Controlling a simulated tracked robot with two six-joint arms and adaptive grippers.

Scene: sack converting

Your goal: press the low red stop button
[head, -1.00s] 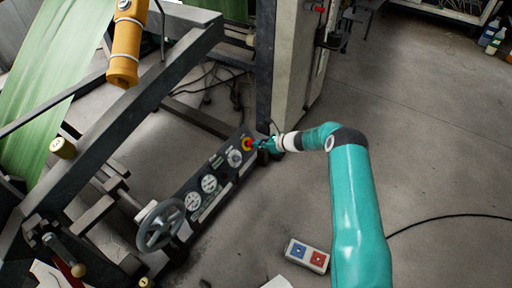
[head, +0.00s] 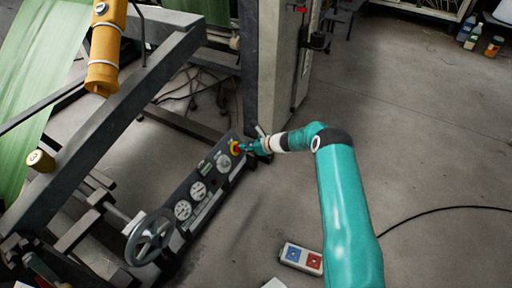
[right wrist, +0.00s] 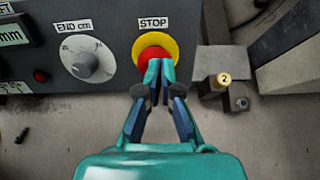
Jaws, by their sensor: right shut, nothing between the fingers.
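The red stop button (head: 235,148) sits in a yellow collar at the far upper end of a low, dark control panel (head: 206,190). In the right wrist view, the red button (right wrist: 148,55) is under the STOP label, its lower right covered by my fingertips. My right gripper (head: 244,148) is shut and empty, its tips at the button. The right wrist view shows the closed fingertips (right wrist: 160,68) over the red face; I cannot tell whether they touch it or whether it is pushed in. My left gripper is not in view.
The panel carries dials, including an END cm knob (right wrist: 88,56) left of the button. A grey handwheel (head: 149,237) is at its near end. A machine column (head: 280,65) stands behind. A box with blue and red buttons (head: 302,258) lies on the floor. Open floor is at right.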

